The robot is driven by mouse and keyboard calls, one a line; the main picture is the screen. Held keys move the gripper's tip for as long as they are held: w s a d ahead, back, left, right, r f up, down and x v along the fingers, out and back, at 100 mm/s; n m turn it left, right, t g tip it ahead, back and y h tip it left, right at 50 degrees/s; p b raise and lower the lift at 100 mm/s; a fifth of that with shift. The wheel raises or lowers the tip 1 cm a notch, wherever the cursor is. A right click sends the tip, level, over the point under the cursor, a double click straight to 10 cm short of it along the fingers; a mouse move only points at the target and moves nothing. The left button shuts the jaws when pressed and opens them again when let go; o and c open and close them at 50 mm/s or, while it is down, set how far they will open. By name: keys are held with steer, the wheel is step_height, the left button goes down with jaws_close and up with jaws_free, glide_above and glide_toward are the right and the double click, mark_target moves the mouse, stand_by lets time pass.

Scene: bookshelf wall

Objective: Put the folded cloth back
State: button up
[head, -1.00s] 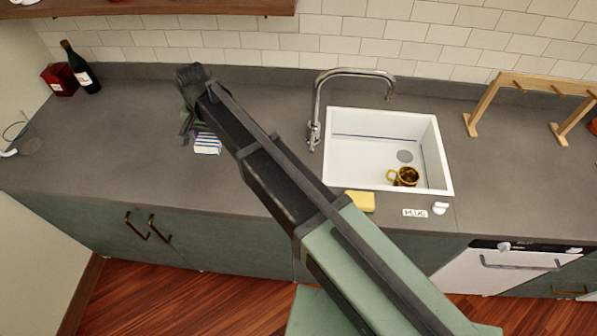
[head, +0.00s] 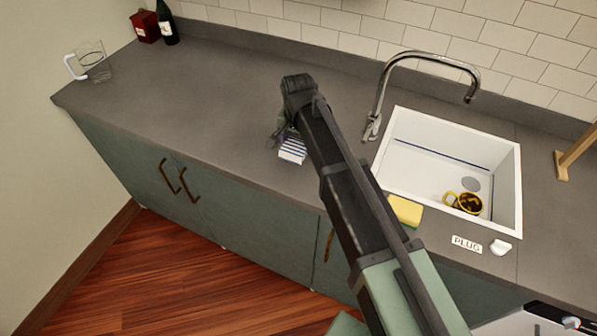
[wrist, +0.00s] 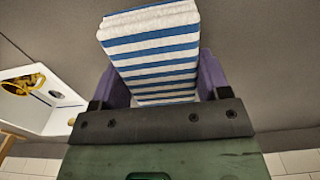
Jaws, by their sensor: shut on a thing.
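The folded cloth (head: 293,149), white with blue stripes, shows at the end of my arm in the head view, over the grey counter left of the sink. In the wrist view the cloth (wrist: 152,52) sits between the two purple fingers of my gripper (wrist: 160,82), which is shut on it. In the head view my gripper (head: 283,136) is mostly hidden behind my wrist. I cannot tell how high the cloth is above the counter.
The white sink (head: 400,160) with a yellow mug (head: 466,202) and a tall faucet (head: 377,110) lies right of my arm. A yellow sponge (head: 405,210) is by the sink's front. A glass jug (head: 92,62), red box (head: 145,26) and bottle (head: 167,22) stand far left. The left counter (head: 190,95) is clear.

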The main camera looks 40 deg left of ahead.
mark_target(298, 141)
step_height(298, 141, down, 6)
steer(key=b, duration=0.4)
steer(key=shift+r, duration=0.45)
steer(key=shift+f, duration=0.2)
steer(key=o, duration=0.8)
steer(key=shift+r, duration=0.1)
step_height(298, 141, up, 12)
steer(key=p, duration=1.2)
steer(key=shift+r, duration=0.25)
steer(key=shift+f, duration=0.1)
